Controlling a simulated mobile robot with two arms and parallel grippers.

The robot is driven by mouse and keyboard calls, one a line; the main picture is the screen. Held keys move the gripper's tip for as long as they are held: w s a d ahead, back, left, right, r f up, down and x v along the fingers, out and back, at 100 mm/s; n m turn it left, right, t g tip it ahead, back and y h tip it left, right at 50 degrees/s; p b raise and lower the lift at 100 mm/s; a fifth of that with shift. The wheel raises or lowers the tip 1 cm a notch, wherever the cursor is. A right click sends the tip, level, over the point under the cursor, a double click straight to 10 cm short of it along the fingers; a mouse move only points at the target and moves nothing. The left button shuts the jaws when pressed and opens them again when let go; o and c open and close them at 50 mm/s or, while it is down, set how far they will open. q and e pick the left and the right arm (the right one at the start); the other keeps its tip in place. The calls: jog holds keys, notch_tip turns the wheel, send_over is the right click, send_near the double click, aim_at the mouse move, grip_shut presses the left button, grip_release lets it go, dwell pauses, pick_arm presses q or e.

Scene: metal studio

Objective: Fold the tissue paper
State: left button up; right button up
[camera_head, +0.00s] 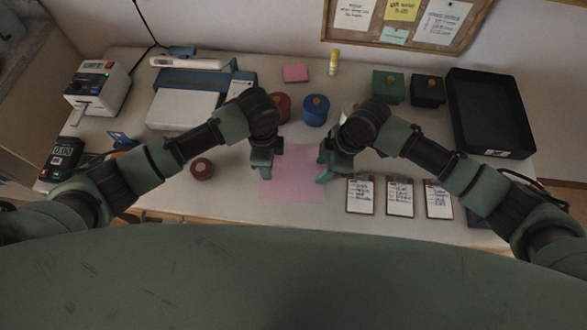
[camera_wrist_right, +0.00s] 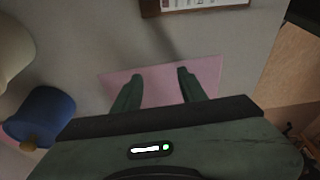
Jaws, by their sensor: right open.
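The pink tissue paper (camera_head: 296,188) lies flat on the pale table in front of me, in the middle of the head view. It also shows in the right wrist view (camera_wrist_right: 162,90), under the fingers. My right gripper (camera_head: 324,168) is over the right edge of the sheet, its fingers apart. In the right wrist view my right gripper (camera_wrist_right: 155,74) has two separated fingers with nothing between them but the sheet below. My left gripper (camera_head: 262,170) points down at the left edge of the sheet; its finger gap is hidden. I cannot tell whether either gripper touches the paper.
Red and blue (camera_head: 315,110) round containers stand behind the sheet. A dark red roll (camera_head: 202,168) is to the left. Several small clipboards (camera_head: 400,197) lie to the right. A black tray (camera_head: 490,112) is at back right, a white and blue device (camera_head: 185,108) at back left.

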pick_arm(q)
grip_shut()
pick_arm(e)
grip_shut()
